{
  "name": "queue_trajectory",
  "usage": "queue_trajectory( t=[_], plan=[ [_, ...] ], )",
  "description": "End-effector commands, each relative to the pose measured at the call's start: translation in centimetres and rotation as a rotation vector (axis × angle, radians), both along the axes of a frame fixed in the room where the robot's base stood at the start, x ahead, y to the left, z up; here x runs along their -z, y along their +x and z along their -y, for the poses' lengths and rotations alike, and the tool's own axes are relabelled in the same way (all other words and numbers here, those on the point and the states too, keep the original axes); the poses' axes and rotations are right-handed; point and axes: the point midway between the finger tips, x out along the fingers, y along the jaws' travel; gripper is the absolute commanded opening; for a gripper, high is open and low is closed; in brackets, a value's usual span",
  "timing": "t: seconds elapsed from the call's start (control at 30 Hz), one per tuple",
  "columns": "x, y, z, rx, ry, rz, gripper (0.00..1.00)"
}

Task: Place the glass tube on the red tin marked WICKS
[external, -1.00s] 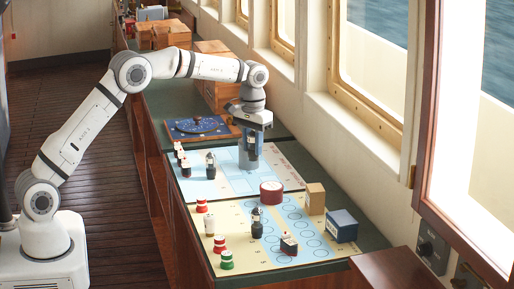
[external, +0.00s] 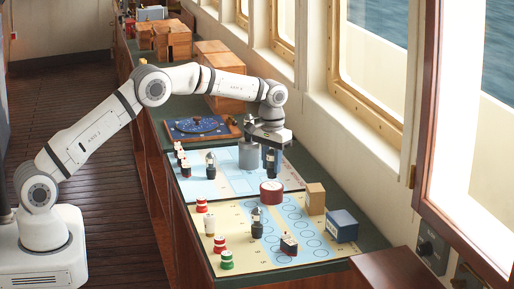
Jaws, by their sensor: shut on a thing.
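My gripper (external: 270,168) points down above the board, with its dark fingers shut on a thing. That thing is taken to be the glass tube, which is mostly hidden by the fingers and too small to make out clearly.
A grey cylinder (external: 248,157) stands just left of my fingers. A tan box (external: 315,198) and a blue box (external: 342,225) stand right of the tin. Dark lantern-like pieces (external: 257,224) and red and green pieces (external: 227,260) stand in front. A blue disc board (external: 198,126) lies behind.

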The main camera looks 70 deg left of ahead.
Motion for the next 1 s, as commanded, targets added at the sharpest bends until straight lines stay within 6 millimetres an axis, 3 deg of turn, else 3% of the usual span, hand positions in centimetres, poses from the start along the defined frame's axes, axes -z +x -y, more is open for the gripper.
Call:
queue_trajectory(
  t=[0.17, 0.5, 0.53, 0.8, 1.0],
  plan=[
    [2.3, -0.1, 0.0, 0.000, -0.001, -0.003, 0.07],
    [2.9, 0.0, 0.0, 0.000, -0.001, -0.002, 0.07],
    [2.9, 0.0, 0.0, 0.000, -0.001, -0.001, 0.30],
    [2.8, 0.0, 0.0, 0.000, -0.001, -0.001, 0.51],
    [2.7, 0.0, 0.0, 0.000, -0.001, -0.001, 0.51]
  ],
)
